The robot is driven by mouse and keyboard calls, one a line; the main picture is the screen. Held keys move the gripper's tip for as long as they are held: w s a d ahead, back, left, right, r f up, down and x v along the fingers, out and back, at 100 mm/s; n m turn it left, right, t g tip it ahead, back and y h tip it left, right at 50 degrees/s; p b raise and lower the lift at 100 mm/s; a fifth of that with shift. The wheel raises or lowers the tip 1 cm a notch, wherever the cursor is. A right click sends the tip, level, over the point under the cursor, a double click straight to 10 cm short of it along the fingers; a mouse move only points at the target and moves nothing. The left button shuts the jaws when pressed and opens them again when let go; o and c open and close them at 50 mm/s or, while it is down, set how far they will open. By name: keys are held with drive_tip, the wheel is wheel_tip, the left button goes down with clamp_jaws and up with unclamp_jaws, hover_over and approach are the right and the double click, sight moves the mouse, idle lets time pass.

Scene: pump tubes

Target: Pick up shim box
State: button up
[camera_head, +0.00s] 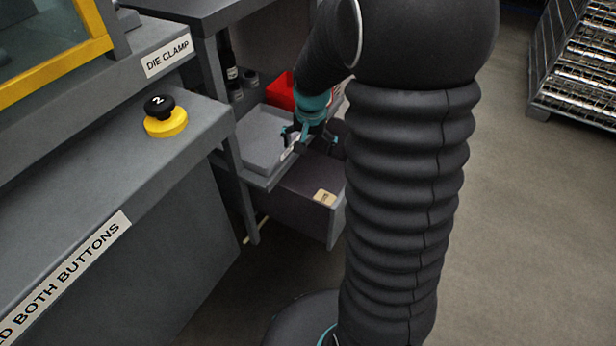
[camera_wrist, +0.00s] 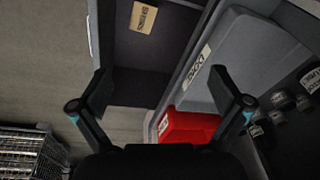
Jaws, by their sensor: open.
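The shim box is a small tan box (camera_head: 324,197) with dark lettering. It lies in an open dark drawer (camera_head: 296,200) under the bench shelf. In the wrist view the tan box (camera_wrist: 143,17) shows at the top, inside the drawer (camera_wrist: 140,52). My gripper (camera_wrist: 158,74) is open, with its two fingers wide apart and nothing between them. The box is beyond the fingertips, toward the top and a little left of the middle. In the head view my gripper (camera_head: 306,140) is above the drawer and up-left of the box, apart from it.
A grey labelled case (camera_wrist: 240,55) lies on the shelf beside the drawer, with a red bin (camera_wrist: 188,127) near it. Several dark cylindrical items (camera_wrist: 280,105) stand on the shelf. A yellow-and-black button (camera_head: 163,117) sits on the machine at left. A wire cage (camera_head: 578,65) stands far right.

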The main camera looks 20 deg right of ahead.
drive_tip(key=w+d+f+m+g, duration=0.15)
drive_tip(key=w+d+f, duration=0.25)
drive_tip(key=f, duration=0.5)
drive_tip(key=m, duration=0.3)
hover_over(322, 201)
wheel_tip(322, 201, down, 11)
drive_tip(key=shift+g, duration=0.25)
wheel_tip(322, 201, down, 9)
drive_tip(key=shift+w+d+f+p, duration=0.1)
drive_tip(key=shift+f+p, duration=0.1)
drive_tip(key=shift+p, duration=0.1)
drive_tip(key=shift+f, duration=2.55)
drive_tip(key=c, duration=1.4)
